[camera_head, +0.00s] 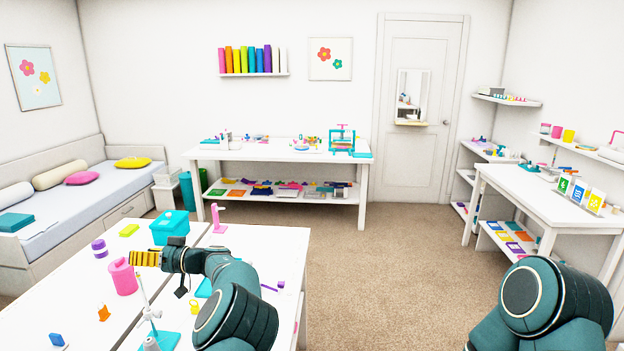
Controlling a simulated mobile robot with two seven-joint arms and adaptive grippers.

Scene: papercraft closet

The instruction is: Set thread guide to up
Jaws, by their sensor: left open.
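A thin white upright post (145,300) on a teal base stands on the near white table, just left of my left forearm. A pink upright piece (216,217) with a short side arm stands at the table's far right. I cannot tell for sure which of these carries the thread guide, or how the guide is set. My left gripper (140,258), with yellow ribbed fingers, is open above the table. It points left, over the pink canister's upper right and above the white post. No object shows in it. My right gripper is out of view.
The near table (268,245) also holds a pink canister (122,277), a teal box (170,227), purple rolls (99,248) and an orange piece (104,313). A back worktable (270,152) and a right-hand table (520,187) stand apart. Carpet (390,260) between them is clear.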

